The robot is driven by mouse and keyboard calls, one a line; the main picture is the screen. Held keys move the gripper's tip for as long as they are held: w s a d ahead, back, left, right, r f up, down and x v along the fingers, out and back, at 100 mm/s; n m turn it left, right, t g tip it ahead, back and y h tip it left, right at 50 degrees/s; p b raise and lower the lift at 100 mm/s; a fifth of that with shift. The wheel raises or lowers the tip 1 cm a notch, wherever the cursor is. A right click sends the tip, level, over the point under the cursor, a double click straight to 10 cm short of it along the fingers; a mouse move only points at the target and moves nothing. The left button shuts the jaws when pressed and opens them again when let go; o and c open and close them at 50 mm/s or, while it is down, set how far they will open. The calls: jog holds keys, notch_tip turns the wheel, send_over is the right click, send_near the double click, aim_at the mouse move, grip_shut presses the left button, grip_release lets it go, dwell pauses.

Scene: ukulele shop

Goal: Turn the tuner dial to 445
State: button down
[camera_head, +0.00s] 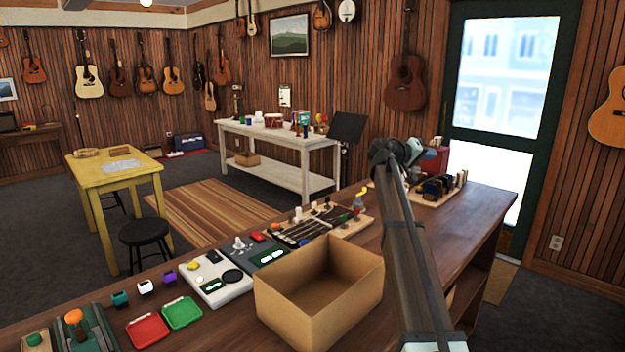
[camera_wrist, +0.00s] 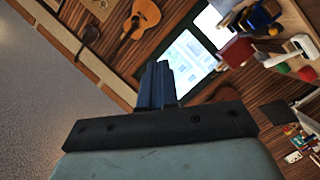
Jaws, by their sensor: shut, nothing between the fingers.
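A white device (camera_head: 215,279) with a round black dial (camera_head: 232,276) and a small green-lit display lies on the counter, left of the cardboard box. Beside it is a dark grey device (camera_head: 262,251) with a pale knob (camera_head: 239,244) and a larger lit display. I cannot tell for sure which is the tuner, and the digits are too small to read. My gripper (camera_wrist: 157,66) is shut and empty in the wrist view, pointing toward the wall and door. In the head view my arm reaches over the counter's right part, well away from both devices; the fingertips are not clear there.
An open cardboard box (camera_head: 318,300) stands at the counter's front, close to the devices. Red (camera_head: 148,330) and green (camera_head: 182,312) trays, small coloured blocks and a device with an orange knob (camera_head: 74,316) are at left.

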jog(key=a+f+m+y, duration=0.1)
jog(key=a+f+y, duration=0.15)
jog(key=a, duration=0.55)
jog(key=a+f+y, duration=0.2)
jog(key=a+f, duration=0.1)
jog(key=a, duration=0.6)
jog(key=g+y, duration=0.4)
jog(key=y, duration=0.5)
send_near(239, 243)
jog(key=shift+s+f+x, duration=0.1)
jog(key=shift+s+x, duration=0.2)
jog(key=shift+x, duration=0.85)
jog(key=shift+s+f+x, duration=0.1)
jog(key=shift+s+x, duration=0.15)
jog(key=shift+x, duration=0.9)
jog(key=shift+s+x, duration=0.3)
jog(key=shift+x, duration=0.85)
jog(key=shift+w, duration=0.15)
jog(key=shift+w+a, duration=0.1)
jog(key=shift+a, duration=0.4)
jog(key=shift+s, duration=0.45)
